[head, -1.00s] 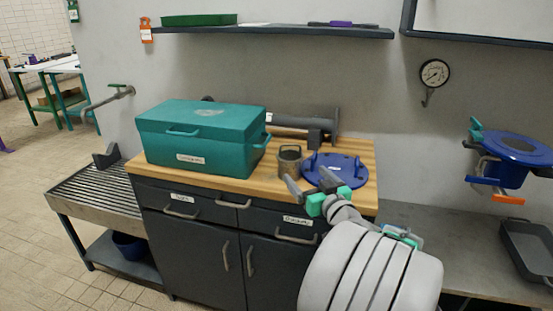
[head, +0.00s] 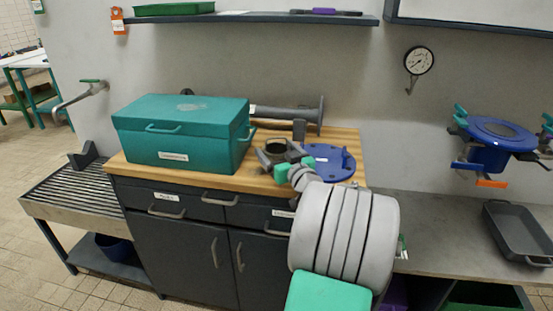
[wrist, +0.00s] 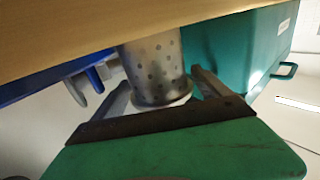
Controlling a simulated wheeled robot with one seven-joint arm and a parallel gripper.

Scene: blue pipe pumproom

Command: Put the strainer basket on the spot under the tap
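The strainer basket (head: 276,147) is a small grey metal cylinder, upright on the wooden counter (head: 240,182) between the teal box and the blue flanged disc. In the wrist view, which looks upside down, the perforated basket (wrist: 157,65) stands between the fingers. My gripper (head: 282,157) is open at the basket, with one finger on each side; it also shows in the wrist view (wrist: 162,92). I cannot tell whether a finger touches it. The tap (head: 80,92) is on the wall at left, above a slatted drain bench (head: 62,202). No marked spot is distinguishable there.
The teal box (head: 185,134) stands just left of the basket. The blue disc (head: 330,163) lies just right, and a dark pipe piece (head: 285,113) lies behind. A dark wedge-shaped block (head: 88,156) sits at the bench's back right; its slats look mostly clear.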

